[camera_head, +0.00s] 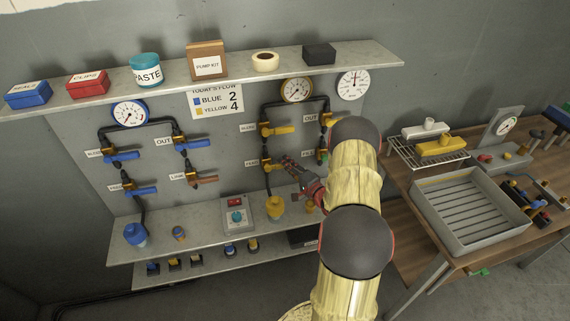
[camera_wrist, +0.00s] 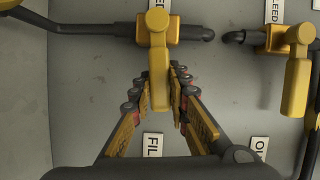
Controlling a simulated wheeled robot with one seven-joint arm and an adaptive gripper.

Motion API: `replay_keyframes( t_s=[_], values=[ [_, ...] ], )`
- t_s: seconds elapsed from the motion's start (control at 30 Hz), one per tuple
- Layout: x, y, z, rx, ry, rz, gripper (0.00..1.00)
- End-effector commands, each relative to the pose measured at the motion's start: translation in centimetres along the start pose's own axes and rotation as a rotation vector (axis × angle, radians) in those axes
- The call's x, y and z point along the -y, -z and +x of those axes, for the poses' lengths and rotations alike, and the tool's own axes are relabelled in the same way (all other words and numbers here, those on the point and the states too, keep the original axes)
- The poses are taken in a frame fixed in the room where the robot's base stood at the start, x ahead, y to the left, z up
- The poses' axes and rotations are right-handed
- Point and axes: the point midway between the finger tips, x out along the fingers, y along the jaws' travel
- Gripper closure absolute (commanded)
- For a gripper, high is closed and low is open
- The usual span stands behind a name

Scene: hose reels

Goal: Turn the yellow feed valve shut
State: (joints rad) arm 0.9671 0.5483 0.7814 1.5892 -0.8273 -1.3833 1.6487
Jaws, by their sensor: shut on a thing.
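The yellow feed valve (camera_head: 266,165) sits low on the left pipe of the yellow manifold, beside its FEED label. My gripper (camera_head: 289,165) reaches it from the right. In the wrist view the feed valve's yellow lever (camera_wrist: 158,55) stands out at a right angle to the dark pipe. My gripper's fingers (camera_wrist: 156,82) lie on both sides of this lever and are shut on it. In the head view the gripper hides most of the lever.
The yellow bleed valve (camera_head: 284,129) is just above, and its lever shows beside my gripper in the wrist view (camera_wrist: 297,72). The OUT valve (camera_head: 325,121) is to the right, partly behind my arm. A shelf (camera_head: 230,70) overhangs the manifolds.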

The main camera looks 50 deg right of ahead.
Motion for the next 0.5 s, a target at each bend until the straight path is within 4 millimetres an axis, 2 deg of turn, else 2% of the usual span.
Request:
replay_keyframes(
  t_s=[0.1, 0.5],
  values=[
    [-0.68, 0.07, -0.04, -0.003, 0.015, 0.045, 1.0],
    [-0.96, 0.05, -0.01, -0.003, 0.039, 0.102, 1.0]
  ],
)
